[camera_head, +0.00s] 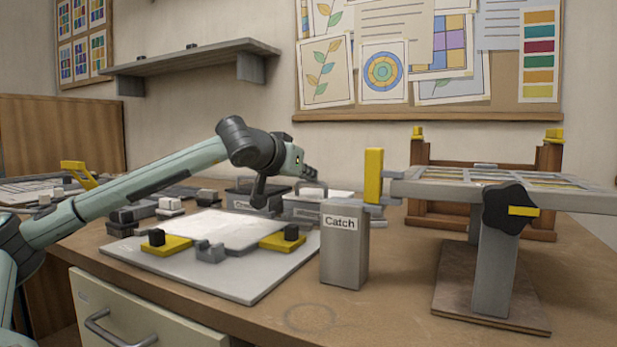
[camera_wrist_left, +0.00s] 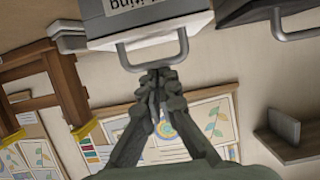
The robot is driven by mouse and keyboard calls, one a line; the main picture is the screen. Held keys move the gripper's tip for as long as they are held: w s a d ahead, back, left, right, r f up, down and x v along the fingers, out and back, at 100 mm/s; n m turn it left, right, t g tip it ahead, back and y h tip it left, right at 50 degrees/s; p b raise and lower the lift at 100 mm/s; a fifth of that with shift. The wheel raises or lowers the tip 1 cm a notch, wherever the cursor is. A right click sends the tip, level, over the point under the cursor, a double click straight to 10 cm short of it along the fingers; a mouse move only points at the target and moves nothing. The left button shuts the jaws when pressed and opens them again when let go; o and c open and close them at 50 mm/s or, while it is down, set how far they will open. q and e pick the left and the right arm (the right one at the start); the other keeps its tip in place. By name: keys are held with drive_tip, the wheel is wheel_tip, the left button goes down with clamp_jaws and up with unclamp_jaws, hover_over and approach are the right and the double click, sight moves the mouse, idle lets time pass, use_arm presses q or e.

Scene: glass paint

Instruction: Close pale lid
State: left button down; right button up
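The pale lid (camera_head: 337,196) is at the back middle of the bench, on a grey box whose front is partly hidden by the Catch box. In the left wrist view the pale lid (camera_wrist_left: 150,32) lies against the labelled grey box (camera_wrist_left: 150,12), seen upside down. Its grey loop handle (camera_wrist_left: 126,58) sticks out toward my fingers. My left gripper (camera_head: 313,179) reaches down at it from above. In the left wrist view the fingers (camera_wrist_left: 157,76) come together at the handle's crossbar and cover its middle. My right gripper is in neither view.
A grey Catch box (camera_head: 344,250) stands in front of the lidded box. A dark-lidded box (camera_head: 240,199) is at its left. A pale board (camera_head: 218,279) with yellow clamps lies in front. A raised glass frame (camera_head: 495,178) stands at right.

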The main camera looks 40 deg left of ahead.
use_arm(q)
drive_tip(key=shift+s+f, duration=0.1)
drive_tip(key=shift+f, duration=0.05)
drive_tip(key=v, duration=1.2)
